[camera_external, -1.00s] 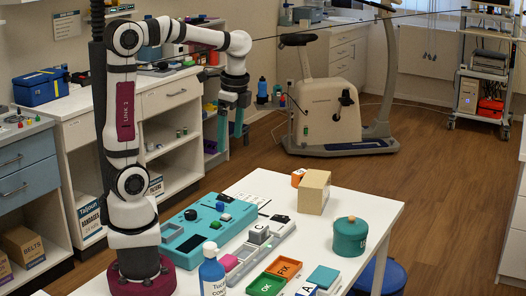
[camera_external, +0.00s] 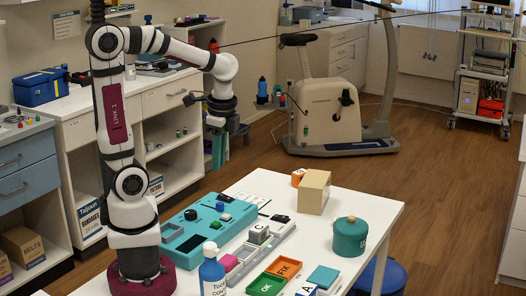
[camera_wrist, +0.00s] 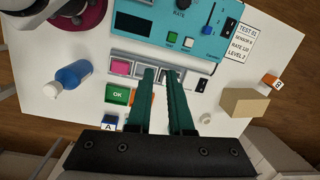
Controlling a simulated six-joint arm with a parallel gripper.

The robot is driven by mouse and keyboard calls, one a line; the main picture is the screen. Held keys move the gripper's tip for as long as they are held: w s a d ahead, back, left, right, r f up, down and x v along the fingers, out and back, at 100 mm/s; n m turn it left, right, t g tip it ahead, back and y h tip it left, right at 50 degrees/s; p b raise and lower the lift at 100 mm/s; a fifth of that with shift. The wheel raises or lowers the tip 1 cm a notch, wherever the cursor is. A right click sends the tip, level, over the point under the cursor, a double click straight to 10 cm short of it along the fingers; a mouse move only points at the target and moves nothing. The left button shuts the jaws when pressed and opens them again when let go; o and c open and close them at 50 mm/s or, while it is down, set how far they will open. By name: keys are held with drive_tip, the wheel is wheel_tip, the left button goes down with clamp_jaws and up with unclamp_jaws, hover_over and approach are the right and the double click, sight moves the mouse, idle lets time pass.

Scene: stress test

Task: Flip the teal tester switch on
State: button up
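The teal tester (camera_external: 188,240) lies flat on the white table near my base. It fills the top of the wrist view (camera_wrist: 150,38). A small black switch (camera_wrist: 230,24) sits near its right end there, right of a blue slider (camera_wrist: 208,30). In the outside view a small dark part (camera_external: 224,198) at the tester's far end looks like the switch. Its on or off position is too small to tell. My gripper (camera_external: 221,160) hangs in the air beyond the tester's far end. In the wrist view its two teal fingers (camera_wrist: 161,75) are apart with an empty gap.

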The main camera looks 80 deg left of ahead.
drive_tip(key=shift+m, duration=0.6)
drive_tip(key=w+a, duration=0.1)
drive_tip(key=a, duration=0.3)
drive_tip(key=w+a+f, duration=0.1)
drive_tip(key=w+a, duration=0.1)
drive_tip(key=a, duration=0.2)
drive_tip(key=w+a+f, duration=0.1)
drive_tip(key=w+a, duration=0.1)
drive_tip(key=a, duration=0.2)
drive_tip(key=shift+w, duration=0.15)
clamp_jaws()
drive_tip(key=m, duration=0.1)
hover_over(221, 195)
drive_tip(key=w+d, duration=0.2)
wheel_tip(221, 195, down, 3)
drive_tip(key=shift+s+a+r+g, duration=0.1)
drive_tip(key=shift+a+r+g, duration=0.1)
drive_tip(key=shift+g, duration=0.1)
drive_tip(key=shift+f, duration=0.1)
drive_tip(key=f, duration=0.4)
drive_tip(key=s+a+f, duration=0.1)
drive_tip(key=f, duration=0.8)
drive_tip(key=shift+s+a+f, duration=0.15)
drive_tip(key=shift+s+f, duration=0.05)
drive_tip(key=shift+f, duration=0.2)
